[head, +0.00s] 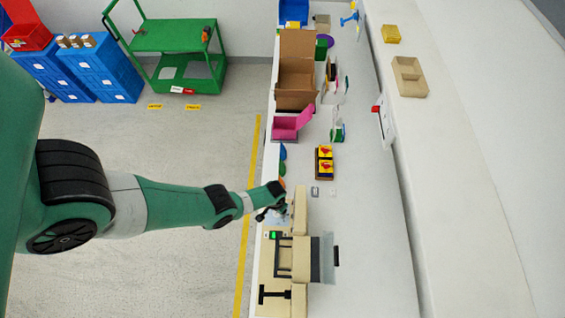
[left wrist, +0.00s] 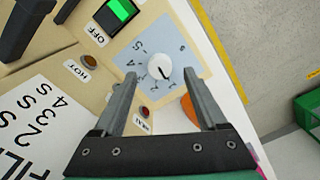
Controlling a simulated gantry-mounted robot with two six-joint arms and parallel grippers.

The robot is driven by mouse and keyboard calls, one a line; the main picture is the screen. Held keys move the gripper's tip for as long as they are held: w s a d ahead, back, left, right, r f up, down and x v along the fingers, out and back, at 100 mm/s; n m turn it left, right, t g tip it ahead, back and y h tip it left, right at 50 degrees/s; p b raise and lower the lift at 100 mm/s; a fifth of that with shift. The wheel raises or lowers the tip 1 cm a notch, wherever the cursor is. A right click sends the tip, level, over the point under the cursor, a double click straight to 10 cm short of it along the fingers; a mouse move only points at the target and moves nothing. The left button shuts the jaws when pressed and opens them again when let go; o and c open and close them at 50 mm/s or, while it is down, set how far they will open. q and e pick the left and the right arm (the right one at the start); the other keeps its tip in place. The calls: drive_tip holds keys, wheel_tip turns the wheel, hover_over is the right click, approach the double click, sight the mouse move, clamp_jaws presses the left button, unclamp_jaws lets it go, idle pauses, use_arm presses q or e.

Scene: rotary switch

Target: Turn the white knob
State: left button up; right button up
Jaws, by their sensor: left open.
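The white knob (left wrist: 160,66) shows in the left wrist view, round with a dark pointer mark, on a pale blue dial plate (left wrist: 190,38) with printed markings. My left gripper (left wrist: 159,74) is open, with one finger on each side of the knob in this view and small gaps between. I cannot tell whether the fingertips reach down around it. In the head view my left gripper (head: 268,213) is at the front of a beige machine (head: 299,250), and the knob is too small to make out there. My right gripper is not in view.
Beside the dial plate are a green-lit OFF switch (left wrist: 121,10), a brown HOT light (left wrist: 90,61) and a red light (left wrist: 145,111). An orange object (left wrist: 189,108) lies near the right finger. Yellow switches (head: 326,159) and a pink box (head: 286,128) stand farther along the bench.

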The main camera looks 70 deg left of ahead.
use_arm(q)
wheel_tip(320, 180, down, 3)
drive_tip(key=shift+f+b, duration=0.1)
drive_tip(key=shift+b, duration=0.75)
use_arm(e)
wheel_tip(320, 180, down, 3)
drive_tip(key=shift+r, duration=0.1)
use_arm(q)
clamp_jaws()
